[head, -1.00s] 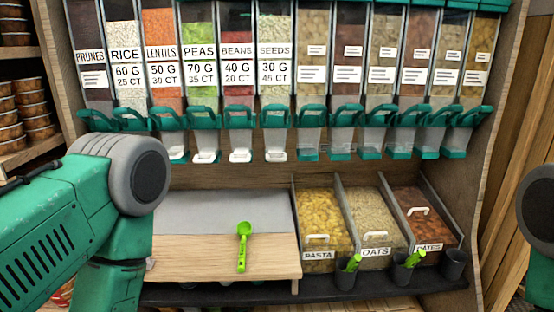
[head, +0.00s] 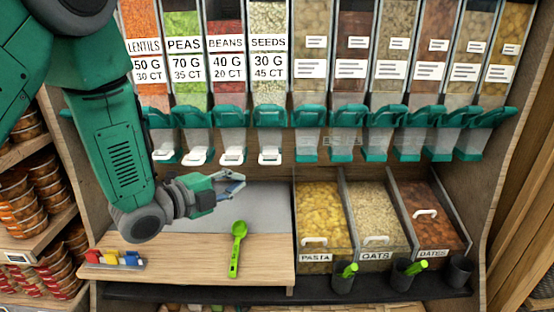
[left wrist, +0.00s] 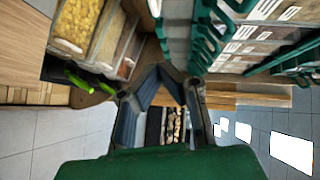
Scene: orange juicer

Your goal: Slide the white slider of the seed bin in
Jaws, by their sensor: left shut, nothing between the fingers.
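The seed bin (head: 268,75), labelled SEEDS, is the rightmost of the labelled bins with white sliders in the head view. Its white slider (head: 270,157) shows at the bottom of the spout, below the teal handle (head: 270,115). My left gripper (head: 238,183) is below and to the left of that slider, above the grey counter panel, and does not touch it. Its fingers are shut and empty; they also show in the left wrist view (left wrist: 160,75), their tips together. The seed slider cannot be made out in the left wrist view. My right gripper is not in view.
Similar white sliders sit under the beans (head: 231,156), peas (head: 197,157) and lentils bins to the left. A green scoop (head: 237,250) lies on the wooden counter (head: 190,262). Open bins of pasta (head: 320,215), oats and dates stand to the right, below the dispensers.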

